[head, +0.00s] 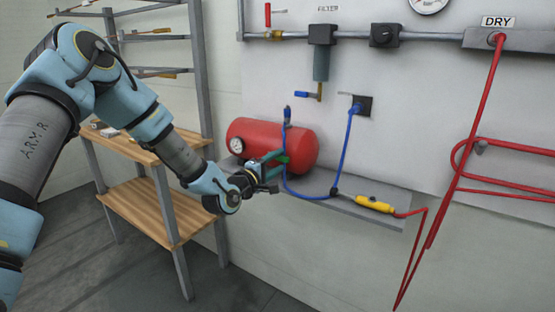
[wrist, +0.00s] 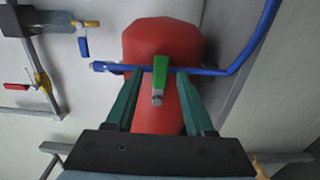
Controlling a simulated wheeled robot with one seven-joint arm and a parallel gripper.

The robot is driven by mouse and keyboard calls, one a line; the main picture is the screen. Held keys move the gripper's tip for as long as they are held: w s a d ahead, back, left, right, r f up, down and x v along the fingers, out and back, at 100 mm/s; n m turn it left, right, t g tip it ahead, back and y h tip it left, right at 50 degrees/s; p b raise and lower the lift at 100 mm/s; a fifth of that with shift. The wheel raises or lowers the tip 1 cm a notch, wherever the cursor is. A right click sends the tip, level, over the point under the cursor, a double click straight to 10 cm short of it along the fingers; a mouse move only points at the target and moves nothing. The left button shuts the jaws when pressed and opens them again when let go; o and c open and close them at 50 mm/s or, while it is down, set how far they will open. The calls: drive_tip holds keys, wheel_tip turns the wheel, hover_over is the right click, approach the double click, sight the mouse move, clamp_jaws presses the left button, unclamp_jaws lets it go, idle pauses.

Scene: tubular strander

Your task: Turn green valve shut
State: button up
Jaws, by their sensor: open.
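The green valve (wrist: 160,72) shows in the wrist view as a short green handle with a grey metal stub below it. It lies across the line of the blue hose, in front of the red tank (wrist: 160,38). My gripper (wrist: 159,82) is open, with one dark green finger on each side of the handle and a visible gap to each. In the head view my gripper (head: 275,160) is in front of the red tank (head: 262,136). The green valve is mostly hidden there by my gripper.
A filter (head: 321,60) with a blue-handled valve hangs above. A wooden-shelved rack (head: 150,203) stands left. Red hoses hang right.

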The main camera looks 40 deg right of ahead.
drive_tip(key=shift+d, duration=0.2)
clamp_jaws()
idle(0.4)
idle(1.0)
